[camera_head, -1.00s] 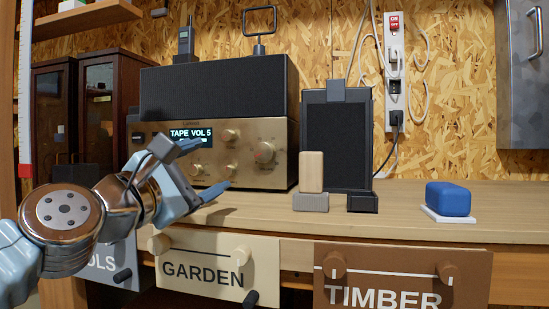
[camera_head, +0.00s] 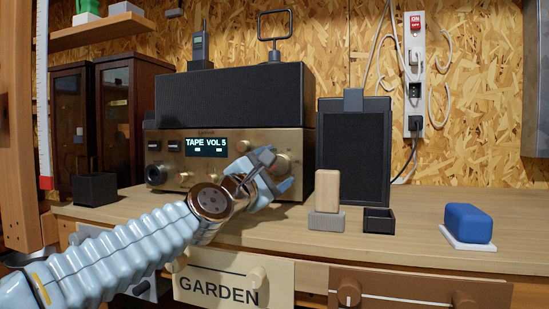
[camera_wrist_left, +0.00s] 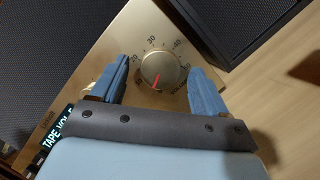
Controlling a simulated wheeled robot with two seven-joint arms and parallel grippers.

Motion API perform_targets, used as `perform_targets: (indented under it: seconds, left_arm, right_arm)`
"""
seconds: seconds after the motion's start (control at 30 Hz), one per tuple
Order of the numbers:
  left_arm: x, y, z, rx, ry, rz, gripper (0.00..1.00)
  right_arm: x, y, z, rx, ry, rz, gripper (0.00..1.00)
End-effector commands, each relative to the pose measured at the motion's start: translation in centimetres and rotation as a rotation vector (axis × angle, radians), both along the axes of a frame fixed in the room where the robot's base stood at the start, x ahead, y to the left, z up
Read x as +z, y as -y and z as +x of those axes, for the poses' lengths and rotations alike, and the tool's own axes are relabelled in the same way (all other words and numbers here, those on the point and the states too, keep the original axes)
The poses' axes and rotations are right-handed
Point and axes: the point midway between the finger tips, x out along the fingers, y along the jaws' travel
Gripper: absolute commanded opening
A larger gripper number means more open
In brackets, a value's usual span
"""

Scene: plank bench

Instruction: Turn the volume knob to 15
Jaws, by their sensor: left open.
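The amplifier (camera_head: 170,150) has a brass front and a lit display (camera_head: 206,144) that reads TAPE VOL 5. Its large volume knob (camera_wrist_left: 159,71) has a red pointer and sits in a ring of printed numbers, including 20, 30 and 40. The pointer is directed toward the bottom of the wrist picture, at the low end of the scale. In the head view the knob (camera_head: 283,163) is partly behind my left gripper (camera_head: 279,172). The left gripper is open, and in the left wrist view its fingers (camera_wrist_left: 161,82) stand on either side of the knob, apart from it. My right gripper is not in view.
A black speaker (camera_head: 352,150) stands right of the amplifier. A wooden block on a grey base (camera_head: 326,221), a small black tray (camera_head: 378,226) and a blue block (camera_head: 467,222) are on the bench. A black box (camera_head: 95,190) is at left. The bench's right part is mostly clear.

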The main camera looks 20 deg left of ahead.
Motion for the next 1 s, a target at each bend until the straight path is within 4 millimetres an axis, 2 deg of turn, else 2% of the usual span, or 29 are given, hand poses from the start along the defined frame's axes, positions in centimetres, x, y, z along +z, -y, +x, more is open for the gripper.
perform_targets:
  seconds: [0.33,0.6,0.7,1.0]
  left_arm:
    - [0.01,0.16,0.41,-0.001,0.0,0.001,0.73]
    - [0.02,0.16,0.4,-0.001,0.0,0.001,0.32]
    - [0.01,0.16,0.39,0.0,-0.001,0.001,0.19]
    - [0.09,0.12,0.39,-0.001,0.001,0.044,0.19]
  right_arm:
    - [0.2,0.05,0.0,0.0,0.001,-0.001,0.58]
    - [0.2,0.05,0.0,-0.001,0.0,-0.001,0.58]
    - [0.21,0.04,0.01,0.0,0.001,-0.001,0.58]
    - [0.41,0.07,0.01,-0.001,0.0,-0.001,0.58]
